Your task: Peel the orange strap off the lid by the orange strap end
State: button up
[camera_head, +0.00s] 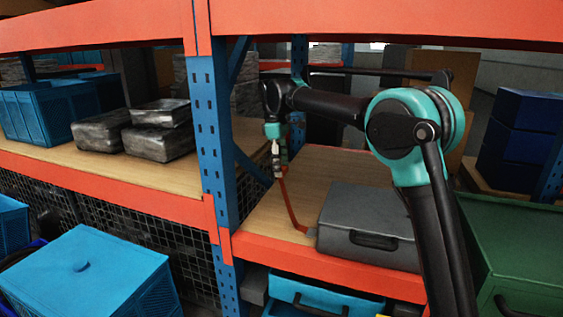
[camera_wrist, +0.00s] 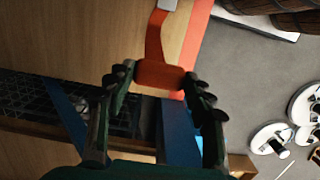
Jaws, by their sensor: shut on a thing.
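The orange strap (camera_head: 290,204) hangs from my gripper (camera_head: 279,163) in the head view and slants down to the front left corner of a grey case. The case's flat grey top, seemingly the lid (camera_head: 365,205), shows no strap across its visible part. In the wrist view, my gripper (camera_wrist: 158,77) is shut on the wide orange strap end (camera_wrist: 160,74). The strap runs up from it to a small grey patch (camera_wrist: 167,4) at the top edge. Whether the strap's far end still sticks to the case is too small to tell.
The case stands on a wooden shelf (camera_head: 262,215) with an orange front beam (camera_head: 325,273). A blue upright (camera_head: 212,120) stands left of my gripper. A green box (camera_head: 515,240) is at right. Dark wrapped packs (camera_head: 160,143) lie on the left shelf. Bare shelf surrounds the strap.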

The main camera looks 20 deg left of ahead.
jog(key=shift+f, duration=10.8)
jog(key=o, duration=1.1)
jog(key=shift+o, duration=0.7)
notch_tip(320, 180, up, 8)
jog(key=shift+r, duration=0.25)
